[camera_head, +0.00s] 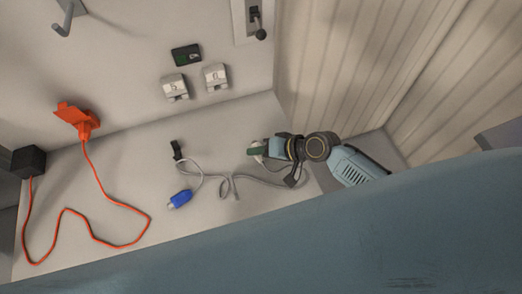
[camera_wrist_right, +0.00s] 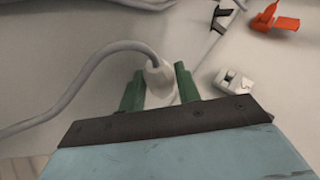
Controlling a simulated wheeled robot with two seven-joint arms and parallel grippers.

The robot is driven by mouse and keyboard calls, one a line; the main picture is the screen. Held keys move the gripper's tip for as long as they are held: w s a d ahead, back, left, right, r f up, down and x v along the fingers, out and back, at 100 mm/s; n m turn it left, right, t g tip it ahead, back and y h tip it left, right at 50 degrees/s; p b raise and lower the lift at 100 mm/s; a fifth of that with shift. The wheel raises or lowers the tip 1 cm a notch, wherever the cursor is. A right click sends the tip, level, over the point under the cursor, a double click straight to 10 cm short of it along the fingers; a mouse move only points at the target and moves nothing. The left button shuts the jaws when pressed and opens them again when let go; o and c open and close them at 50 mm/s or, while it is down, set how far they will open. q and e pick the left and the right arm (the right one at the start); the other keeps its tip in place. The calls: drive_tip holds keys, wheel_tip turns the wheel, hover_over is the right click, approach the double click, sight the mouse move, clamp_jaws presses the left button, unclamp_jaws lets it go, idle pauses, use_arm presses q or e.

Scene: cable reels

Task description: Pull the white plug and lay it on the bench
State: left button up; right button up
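The white plug (camera_wrist_right: 158,76) shows in the right wrist view, with a thick grey cable (camera_wrist_right: 95,60) running from it to the left. My right gripper (camera_head: 257,150) is low over the bench in the head view, right of the middle. In the wrist view its green fingers (camera_wrist_right: 159,88) are apart, one on each side of the plug, with narrow gaps visible. Whether either finger touches the plug, and whether the plug sits in a socket, I cannot tell. The bench (camera_head: 125,165) is pale and runs along the wall. My left gripper is not in view.
An orange plug (camera_head: 77,119) with an orange cable stands at the left, near a black box (camera_head: 28,161). A blue connector (camera_head: 180,199) and grey cable (camera_head: 232,180) lie mid-bench. White fittings (camera_head: 215,77) are on the wall. Bare bench shows between the orange cable and blue connector.

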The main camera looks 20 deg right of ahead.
drive_tip(key=o, duration=0.4)
drive_tip(key=shift+s, duration=0.1)
drive_tip(key=shift+f, duration=0.1)
